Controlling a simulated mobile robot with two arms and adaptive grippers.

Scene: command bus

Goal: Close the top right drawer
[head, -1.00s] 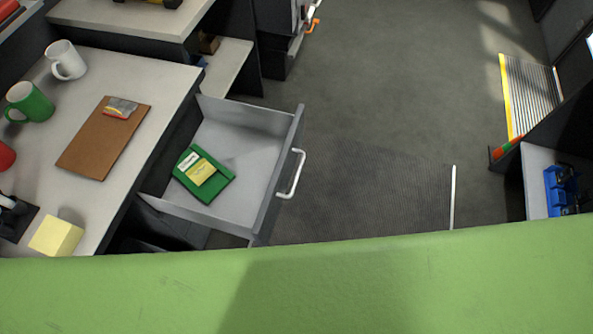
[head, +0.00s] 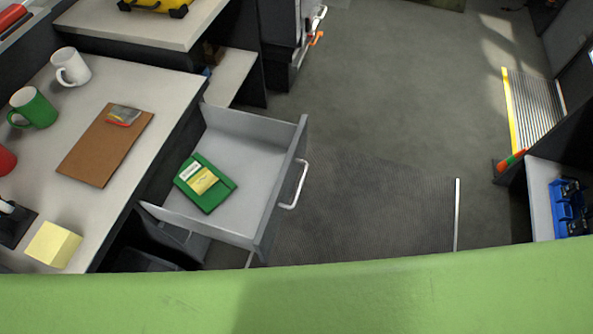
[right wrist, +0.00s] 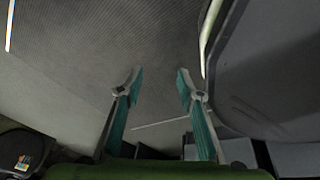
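The open drawer (head: 248,163) sticks out to the right from under the desk in the head view. Its front panel (head: 281,190) carries a white handle (head: 296,185). A green folder or pad (head: 213,197) with a yellow-and-white packet (head: 199,177) lies inside. My right gripper (right wrist: 160,78) shows in the right wrist view with its two fingers apart and nothing between them. A pale curved bar (right wrist: 208,35), seemingly the drawer handle, is just right of and beyond the right finger, beside a dark grey panel (right wrist: 275,60). Neither gripper shows in the head view.
The desk (head: 165,85) holds a white mug (head: 72,66), a green mug (head: 35,108), a brown clipboard (head: 95,160) and yellow notes (head: 52,245). Open floor (head: 390,120) lies right of the drawer. A shelf with a blue item (head: 568,208) is at far right.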

